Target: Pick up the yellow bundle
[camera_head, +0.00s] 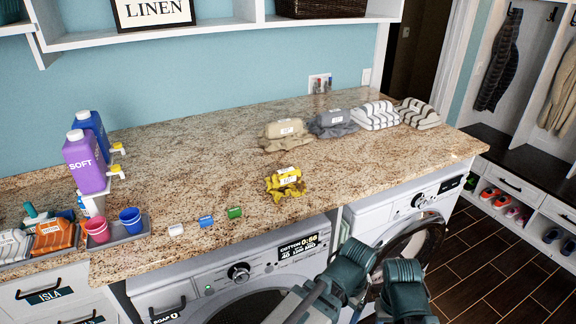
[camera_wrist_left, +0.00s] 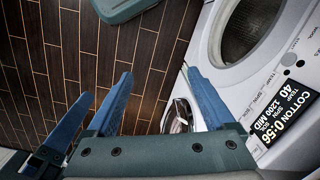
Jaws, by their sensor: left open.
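The yellow bundle (camera_head: 286,183) is a crumpled yellow cloth with a pale labelled band. It lies on the granite counter (camera_head: 185,165) near its front edge, above the gap between the two machines. My left gripper (camera_wrist_left: 157,72) is open and empty in the left wrist view, over the dark plank floor beside a washer front. The bundle does not show in that view. In the head view, teal parts of my arms are at the bottom, in front of the machines and well short of the bundle. My right gripper's fingers are not visible.
Beige (camera_head: 285,134), grey (camera_head: 333,123) and striped bundles (camera_head: 376,115) stand behind. Small white, blue and green blocks (camera_head: 234,212) lie to the left. A tray with cups (camera_head: 130,220) and detergent bottles (camera_head: 85,163) stand farther left. The right machine's door (camera_head: 415,243) is open. Counter around the bundle is clear.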

